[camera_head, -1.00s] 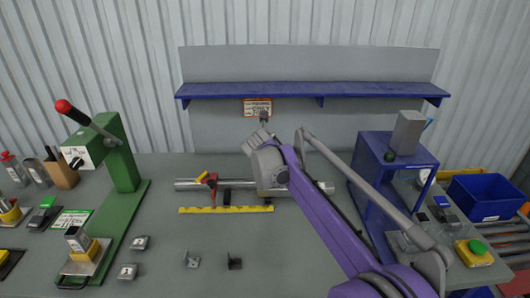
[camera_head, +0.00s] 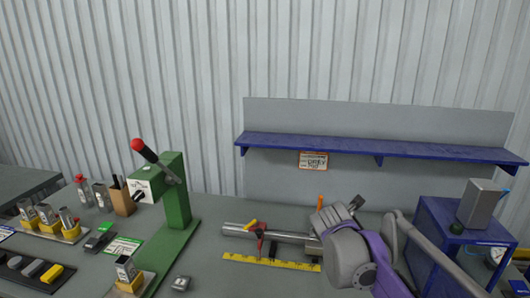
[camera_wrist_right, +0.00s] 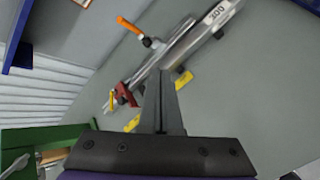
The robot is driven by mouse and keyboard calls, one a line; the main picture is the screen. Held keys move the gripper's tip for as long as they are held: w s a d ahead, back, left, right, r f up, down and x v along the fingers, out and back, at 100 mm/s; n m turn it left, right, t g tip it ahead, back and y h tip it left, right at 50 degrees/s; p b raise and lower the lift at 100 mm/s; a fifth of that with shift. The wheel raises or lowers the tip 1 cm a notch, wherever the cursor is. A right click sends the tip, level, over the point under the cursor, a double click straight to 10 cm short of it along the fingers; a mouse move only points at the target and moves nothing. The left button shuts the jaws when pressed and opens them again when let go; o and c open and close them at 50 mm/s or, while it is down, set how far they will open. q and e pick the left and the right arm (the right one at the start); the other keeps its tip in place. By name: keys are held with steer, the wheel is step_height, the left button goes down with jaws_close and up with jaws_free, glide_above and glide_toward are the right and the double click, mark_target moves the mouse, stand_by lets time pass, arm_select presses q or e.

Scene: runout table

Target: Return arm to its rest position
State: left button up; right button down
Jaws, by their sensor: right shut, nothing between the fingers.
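My right arm comes in from the lower right of the head view. Its gripper (camera_head: 338,212) is over the right part of the metal bar (camera_head: 243,232), hiding some of it. In the wrist view the right gripper (camera_wrist_right: 166,82) is shut and empty, its fingers pressed together. The bar (camera_wrist_right: 187,42) runs diagonally beyond the fingers there, with a red clamp piece (camera_wrist_right: 125,94) and an orange handle (camera_wrist_right: 128,25). I cannot tell how far the fingers are from the bar. My left gripper is in neither view.
A green press (camera_head: 176,200) with a red-knobbed lever stands to the left. A blue shelf (camera_head: 340,143) is on the back panel. A blue stand (camera_head: 430,215) is at the right. A yellow ruler (camera_head: 240,258) lies before the bar. Small parts crowd the left side.

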steer(key=s+a+f+m+g+y, duration=0.1)
steer(key=s+f+m, duration=0.5)
steer(key=s, duration=0.5)
steer(key=s+a+f+m+g+y, duration=0.1)
steer(key=s+f+m, duration=0.6)
steer(key=s+m, duration=0.2)
steer(key=s+a+f+m+g+y, duration=0.1)
steer(key=s+f+m, duration=0.5)
steer(key=s, duration=0.7)
steer(key=shift+f+m+g, duration=0.4)
steer(key=shift+m+g, duration=0.1)
steer(key=shift+m, duration=0.4)
